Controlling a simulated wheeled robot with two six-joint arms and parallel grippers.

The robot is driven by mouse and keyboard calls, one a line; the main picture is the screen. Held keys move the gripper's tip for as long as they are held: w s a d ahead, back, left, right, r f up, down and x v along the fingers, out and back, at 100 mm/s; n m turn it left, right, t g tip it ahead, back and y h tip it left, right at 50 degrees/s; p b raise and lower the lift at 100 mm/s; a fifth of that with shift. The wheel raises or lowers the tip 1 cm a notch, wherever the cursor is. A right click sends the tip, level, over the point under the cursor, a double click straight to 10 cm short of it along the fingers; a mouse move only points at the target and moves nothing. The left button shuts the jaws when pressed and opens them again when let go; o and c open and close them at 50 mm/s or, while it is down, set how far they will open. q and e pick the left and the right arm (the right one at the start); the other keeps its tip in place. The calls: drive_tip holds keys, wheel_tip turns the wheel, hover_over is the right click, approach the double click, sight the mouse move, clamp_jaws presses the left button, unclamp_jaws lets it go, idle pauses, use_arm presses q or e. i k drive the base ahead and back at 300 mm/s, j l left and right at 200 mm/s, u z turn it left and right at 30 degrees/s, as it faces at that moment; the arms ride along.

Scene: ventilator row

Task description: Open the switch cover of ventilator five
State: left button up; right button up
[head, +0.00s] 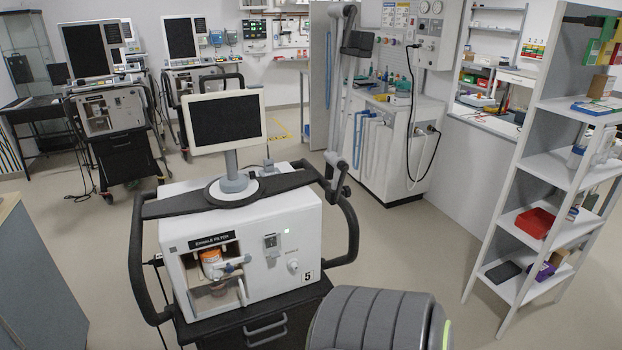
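Ventilator five (252,275) is a white box on a dark cart in the near middle of the head view, with a black "5" label (308,276) at the lower right of its front. A small grey switch unit (271,246) sits on the front panel, right of the filter recess. It looks like the switch with its cover, and the cover seems down over it, though it is too small to be certain. A small green light (287,232) and a white knob (293,265) are to its right. Neither of my grippers is in view.
A monitor (226,121) stands on top of the ventilator. Black handle bars (347,235) flank it. A grey ribbed part of my own body fills the bottom middle. A shelf unit (545,190) stands at right, with open floor (420,245) between.

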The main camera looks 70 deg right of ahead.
sight(276, 254)
drive_tip(key=z, duration=1.75)
